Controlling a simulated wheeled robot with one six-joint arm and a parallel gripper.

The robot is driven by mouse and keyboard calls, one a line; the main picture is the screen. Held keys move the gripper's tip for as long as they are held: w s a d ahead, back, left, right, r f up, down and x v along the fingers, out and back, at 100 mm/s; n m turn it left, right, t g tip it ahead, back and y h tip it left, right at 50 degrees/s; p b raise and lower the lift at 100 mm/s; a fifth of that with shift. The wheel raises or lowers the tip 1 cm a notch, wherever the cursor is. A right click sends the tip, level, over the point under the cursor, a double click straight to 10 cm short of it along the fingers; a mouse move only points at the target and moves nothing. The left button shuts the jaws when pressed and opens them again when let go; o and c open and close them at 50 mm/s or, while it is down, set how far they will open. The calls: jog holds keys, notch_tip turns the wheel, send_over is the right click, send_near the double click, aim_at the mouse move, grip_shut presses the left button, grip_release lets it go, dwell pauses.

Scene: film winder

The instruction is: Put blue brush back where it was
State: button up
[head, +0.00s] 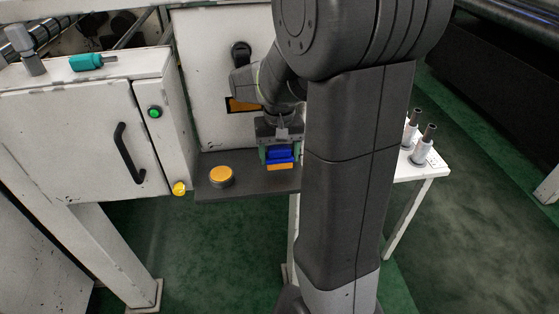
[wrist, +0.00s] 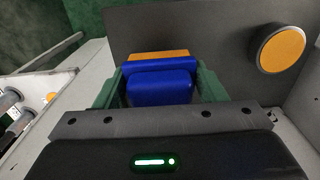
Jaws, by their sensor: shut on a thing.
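The blue brush (head: 279,155) is between the fingers of my gripper (head: 279,154), over the dark shelf (head: 245,184). In the wrist view the blue brush (wrist: 160,84) sits between the two green fingers of my gripper (wrist: 158,90), which are shut on it. An orange strip (wrist: 158,56) shows along the brush's far side, and it also shows below the blue part in the head view (head: 280,166). I cannot tell whether the brush touches the shelf. Part of the shelf is hidden behind my arm.
A round orange button (head: 221,176) stands on the shelf, left of the brush. A white cabinet (head: 70,130) with a black handle is at the left, with a teal tool (head: 88,62) on top. A white side table (head: 425,167) with metal posts is at the right.

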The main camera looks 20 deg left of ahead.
aim_at(279, 147)
notch_tip(279, 147, down, 3)
jog(key=shift+r, duration=0.1)
jog(key=o, duration=0.9)
jog(key=shift+r, duration=0.1)
notch_tip(279, 147, up, 12)
